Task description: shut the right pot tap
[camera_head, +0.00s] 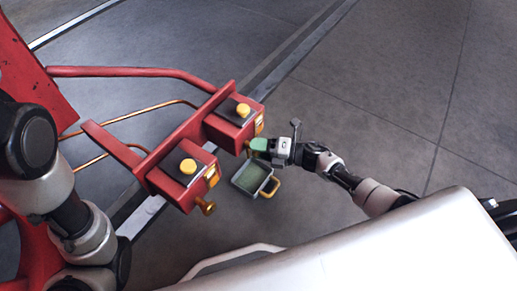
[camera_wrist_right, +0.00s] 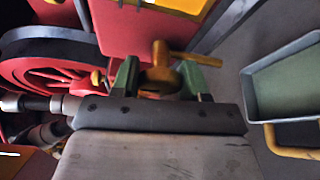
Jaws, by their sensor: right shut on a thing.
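Two red pots with yellow knobs sit on a red bracket in the head view. The right pot (camera_head: 222,131) is the upper one. Its brass tap (camera_wrist_right: 160,72) shows in the wrist view, with its bar handle (camera_wrist_right: 200,59) pointing right. My right gripper (camera_head: 258,146) is at this tap, its green fingertips (camera_wrist_right: 158,80) on either side of the brass body and shut on it. The fingers hide most of the tap in the head view. The left pot (camera_head: 172,190) has a brass tap (camera_head: 206,207) standing free. My left gripper is out of view.
A grey-green tray (camera_head: 236,182) with a yellow handle is below the right tap, close to my gripper; it also shows in the wrist view (camera_wrist_right: 251,98). Copper pipes (camera_head: 150,109) and red bars (camera_head: 130,72) run left of the pots. Open grey floor lies right.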

